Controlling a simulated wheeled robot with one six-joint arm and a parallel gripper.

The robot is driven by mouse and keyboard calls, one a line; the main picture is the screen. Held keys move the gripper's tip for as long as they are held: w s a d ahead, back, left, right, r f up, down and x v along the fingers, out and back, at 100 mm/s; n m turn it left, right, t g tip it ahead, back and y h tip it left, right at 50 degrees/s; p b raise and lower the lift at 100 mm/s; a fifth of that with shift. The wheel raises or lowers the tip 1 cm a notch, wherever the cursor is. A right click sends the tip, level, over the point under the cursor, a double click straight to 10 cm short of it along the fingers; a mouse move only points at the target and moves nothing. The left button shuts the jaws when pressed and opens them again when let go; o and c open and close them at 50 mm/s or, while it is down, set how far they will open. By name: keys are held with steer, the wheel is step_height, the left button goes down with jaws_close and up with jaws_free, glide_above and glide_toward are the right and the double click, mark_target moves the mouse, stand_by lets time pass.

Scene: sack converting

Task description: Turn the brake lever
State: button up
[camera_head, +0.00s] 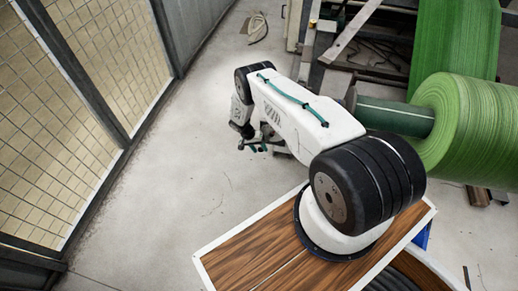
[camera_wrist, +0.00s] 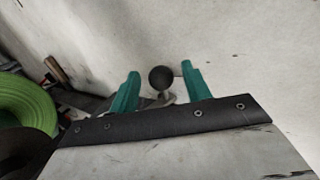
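A round black knob (camera_wrist: 161,78) shows in the wrist view, with a short pale metal piece just below it; I take it for the brake lever's end. My gripper (camera_wrist: 160,71) is open, its two teal fingers apart, one on each side of the knob in the picture. Gaps show between the knob and both fingers, and I cannot tell how far beyond the tips it lies. In the head view my gripper (camera_head: 257,147) hangs low over the pale floor, left of the green roll. The lever cannot be made out there; my arm may hide it.
A large green roll (camera_head: 470,130) on a grey-green core (camera_head: 395,117) stands at the right, and its edge also shows in the wrist view (camera_wrist: 28,103). A metal frame (camera_head: 345,45) is behind. A mesh fence (camera_head: 85,110) lines the left. Open floor lies between.

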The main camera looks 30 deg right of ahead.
steer(key=v, duration=0.7)
steer(key=shift+r, duration=0.4)
steer(key=shift+w+a, duration=0.1)
steer(key=shift+a, duration=0.05)
